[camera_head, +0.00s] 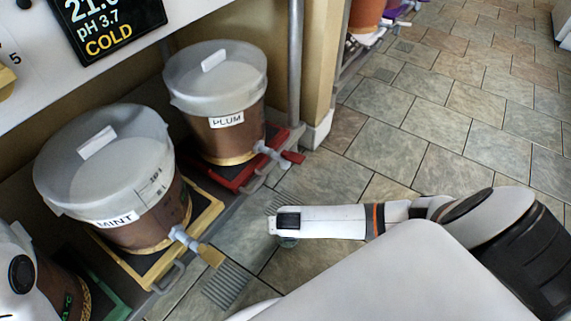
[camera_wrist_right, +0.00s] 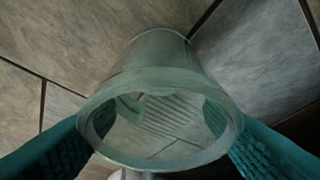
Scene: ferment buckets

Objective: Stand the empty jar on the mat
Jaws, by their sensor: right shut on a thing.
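A clear, green-tinted empty jar (camera_wrist_right: 152,62) fills the middle of the right wrist view, its round rim toward the camera. My right gripper (camera_wrist_right: 158,124) is shut on the jar, with one teal finger on each side of it. The floor shows through the glass. I cannot make out a mat in either view. My left gripper is not in view; only part of my left arm shows at the left edge.
A MINT bucket (camera_head: 104,172) on a yellow tray (camera_head: 205,217) and a PLUM bucket (camera_head: 216,98) on a red tray (camera_head: 235,178) stand on the shelf, taps facing out. A green tray (camera_head: 105,298) is at lower left. Ribbed grates (camera_head: 226,284) lie in the tiled floor, clear at right.

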